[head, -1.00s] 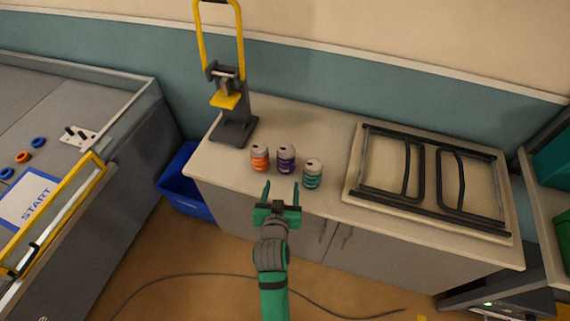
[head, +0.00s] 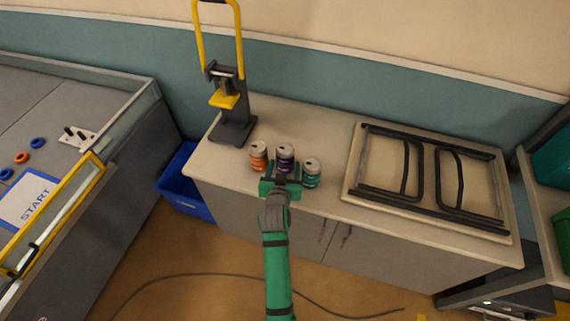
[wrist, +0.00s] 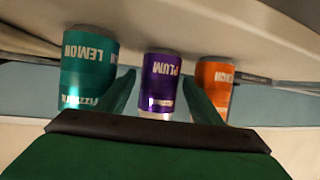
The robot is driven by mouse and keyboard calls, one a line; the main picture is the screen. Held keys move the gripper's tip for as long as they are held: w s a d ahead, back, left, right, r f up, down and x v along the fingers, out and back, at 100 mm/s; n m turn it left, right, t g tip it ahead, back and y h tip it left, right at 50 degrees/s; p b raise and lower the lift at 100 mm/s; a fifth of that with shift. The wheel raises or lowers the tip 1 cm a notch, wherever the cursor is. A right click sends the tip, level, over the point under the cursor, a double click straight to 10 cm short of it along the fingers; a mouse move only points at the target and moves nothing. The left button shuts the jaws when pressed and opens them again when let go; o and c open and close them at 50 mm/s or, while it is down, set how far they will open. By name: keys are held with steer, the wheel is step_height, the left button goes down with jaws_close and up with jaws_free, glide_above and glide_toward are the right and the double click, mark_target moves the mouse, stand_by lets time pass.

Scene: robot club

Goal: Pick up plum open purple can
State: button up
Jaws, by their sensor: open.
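The purple plum can (head: 286,154) stands upright on the counter (head: 325,133), between an orange can (head: 259,156) and a teal can (head: 311,173). In the wrist view the plum can (wrist: 160,82) appears upside down, with its PLUM label facing me. My gripper (head: 282,176) is at the near side of the plum can, its fingers mostly hidden in the head view. In the wrist view the gripper (wrist: 158,95) is open, one green finger on each side of the plum can. Whether the fingers touch it I cannot tell.
In the wrist view the teal lemon can (wrist: 88,68) and the orange can (wrist: 213,85) stand close outside the fingers. A yellow-handled press (head: 232,120) stands behind left. A black-framed board (head: 430,185) lies to the right. A blue bin (head: 185,185) is on the floor.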

steer(key=shift+x, duration=1.05)
steer(key=shift+r, duration=0.1)
steer(key=c, duration=0.8)
